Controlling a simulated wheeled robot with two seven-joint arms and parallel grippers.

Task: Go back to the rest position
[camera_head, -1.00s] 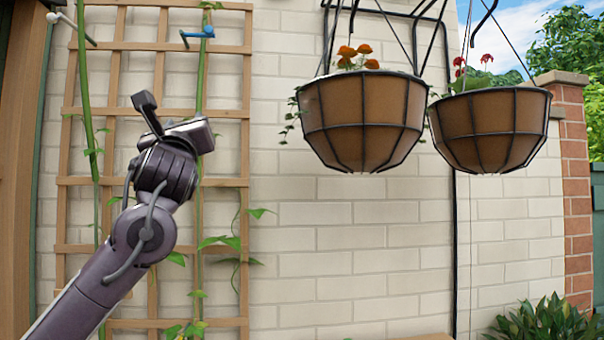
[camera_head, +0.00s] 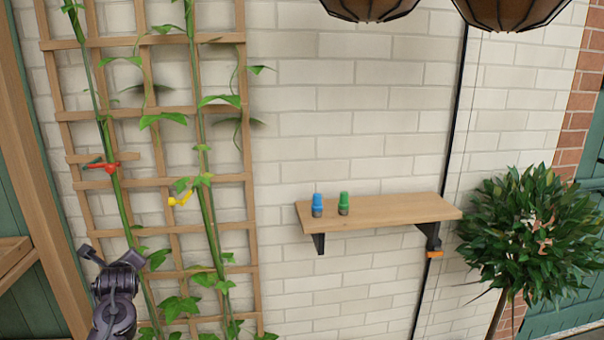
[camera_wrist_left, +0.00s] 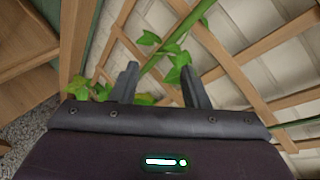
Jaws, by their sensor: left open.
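My left gripper (camera_head: 112,254) is at the lower left of the head view, in front of the wooden trellis (camera_head: 160,183). In the left wrist view its two fingers (camera_wrist_left: 158,85) stand apart with nothing between them but leaves and a green stem behind. My right gripper is not in view. Climbing plants (camera_head: 205,195) run up the trellis. A red clip (camera_head: 108,166) sits on the left stem and a yellow clip (camera_head: 178,200) is beside the right stem.
A wooden wall shelf (camera_head: 400,209) holds a blue object (camera_head: 317,205) and a green object (camera_head: 343,203). An orange piece (camera_head: 435,254) is under its right end. A leafy shrub (camera_head: 530,238) stands at right. Hanging baskets (camera_head: 370,8) (camera_head: 510,12) show at the top. The wall below the shelf is clear.

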